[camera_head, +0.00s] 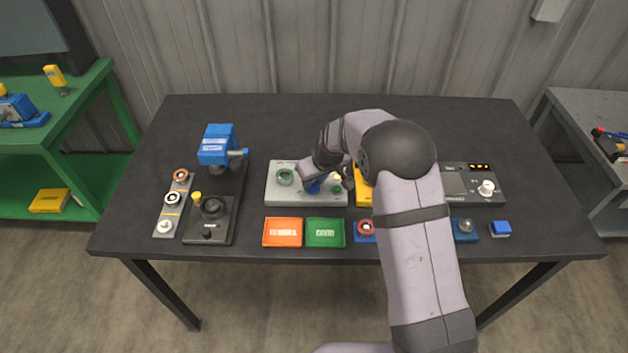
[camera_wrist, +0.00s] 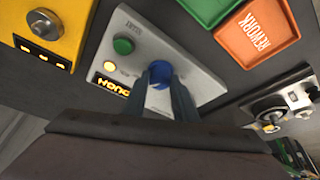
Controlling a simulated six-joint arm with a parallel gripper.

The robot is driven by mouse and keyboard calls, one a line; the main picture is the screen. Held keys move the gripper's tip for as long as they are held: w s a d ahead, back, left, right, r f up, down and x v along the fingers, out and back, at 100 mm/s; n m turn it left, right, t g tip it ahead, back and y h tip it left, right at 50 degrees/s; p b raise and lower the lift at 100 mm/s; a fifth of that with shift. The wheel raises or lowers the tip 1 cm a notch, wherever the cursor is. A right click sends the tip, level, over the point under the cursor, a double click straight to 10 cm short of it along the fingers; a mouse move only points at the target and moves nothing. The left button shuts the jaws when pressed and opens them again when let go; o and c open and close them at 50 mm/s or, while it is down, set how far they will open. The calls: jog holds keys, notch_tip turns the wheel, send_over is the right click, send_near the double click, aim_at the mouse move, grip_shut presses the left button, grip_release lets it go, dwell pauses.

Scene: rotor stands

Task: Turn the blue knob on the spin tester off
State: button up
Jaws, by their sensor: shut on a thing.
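The spin tester is a pale grey box (camera_head: 300,197) in the middle of the table. It also shows in the wrist view (camera_wrist: 200,75), with a green button (camera_wrist: 123,46), a lit yellowish lamp (camera_wrist: 110,66) and a display (camera_wrist: 109,86) with lit amber letters. Its blue knob (camera_wrist: 160,71) is between the fingertips of my gripper (camera_wrist: 170,84), which is shut on it. In the head view my gripper (camera_head: 322,183) reaches down over the tester, and the blue knob (camera_head: 313,187) is partly covered. The fingers hide the knob's pointer, so its setting cannot be read.
An orange tray (camera_head: 283,232) and a green tray (camera_head: 325,232) lie in front of the tester. A yellow box (camera_head: 363,198) stands close on its right, partly behind my arm. A blue-headed device (camera_head: 216,145) stands at left, a dark unit (camera_head: 472,184) at right. The table's back is clear.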

jog(key=shift+f+b, duration=0.1)
jog(key=shift+b, duration=0.2)
jog(key=b, duration=0.1)
jog(key=n+b, duration=0.1)
jog(key=shift+w+f+n+y+b, duration=0.1)
jog(key=shift+f+n+y+b, duration=0.05)
jog(key=shift+n+y+b, duration=0.2)
jog(key=shift+w+d+n+g+b, duration=0.1)
jog(key=shift+n+g+b, duration=0.3)
jog(key=shift+n+b, duration=0.6)
jog(key=n+g+y+b, duration=0.1)
jog(key=n+b, duration=0.2)
jog(key=shift+d, duration=0.1)
jog(key=n+g, duration=0.1)
jog(key=n, duration=0.1)
jog(key=n+p, duration=0.1)
jog(key=n, duration=0.1)
jog(key=shift+w+r+n+g+y, duration=0.2)
jog(key=shift+r+n+g+y, duration=0.15)
jog(key=shift+r+g, duration=0.05)
jog(key=shift+w+n+g+p, duration=0.1)
jog(key=shift+n+g+p, duration=0.4)
jog(key=shift+n+p, duration=0.6)
jog(key=shift+n+g+p, duration=0.3)
jog(key=shift+n+p, duration=0.45)
jog(key=shift+n, duration=0.05)
jog(key=shift+f+n, duration=0.15)
jog(key=shift+n, duration=0.15)
